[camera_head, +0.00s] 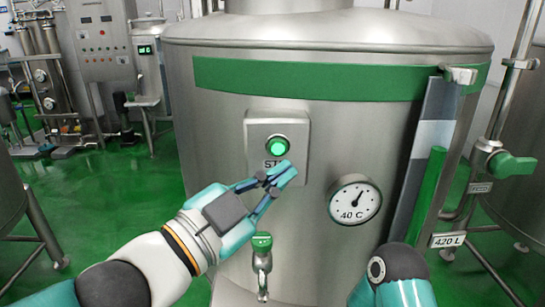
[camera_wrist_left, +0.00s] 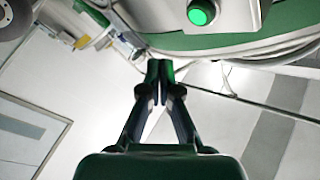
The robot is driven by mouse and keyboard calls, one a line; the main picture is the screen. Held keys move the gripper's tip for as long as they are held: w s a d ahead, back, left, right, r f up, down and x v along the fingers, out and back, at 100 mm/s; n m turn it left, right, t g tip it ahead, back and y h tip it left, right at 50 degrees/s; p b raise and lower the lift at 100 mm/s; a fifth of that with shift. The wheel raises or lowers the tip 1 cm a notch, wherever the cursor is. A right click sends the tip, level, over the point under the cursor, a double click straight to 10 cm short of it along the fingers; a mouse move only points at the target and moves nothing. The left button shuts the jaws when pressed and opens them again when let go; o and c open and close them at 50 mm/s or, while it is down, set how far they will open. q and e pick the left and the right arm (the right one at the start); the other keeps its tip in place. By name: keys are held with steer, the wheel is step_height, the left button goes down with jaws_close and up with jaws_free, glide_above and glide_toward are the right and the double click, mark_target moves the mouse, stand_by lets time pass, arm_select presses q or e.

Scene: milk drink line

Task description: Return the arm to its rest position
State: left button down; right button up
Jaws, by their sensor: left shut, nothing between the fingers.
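The fingertips look apart from the button. The label under the button is partly hidden by the gripper. Part of my right arm shows at the lower right; its gripper is out of view.
A round gauge (camera_head: 355,201) marked 40 C is right of my left gripper. A tap with a green handle (camera_head: 262,241) is below it. A level strip (camera_head: 428,190) and a pipe with a green valve handle (camera_head: 512,165) stand at right. Green floor (camera_head: 110,190) is open at left.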

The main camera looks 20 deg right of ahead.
arm_select(q)
steer(key=shift+s+a, duration=0.2)
steer(key=shift+s, duration=0.5)
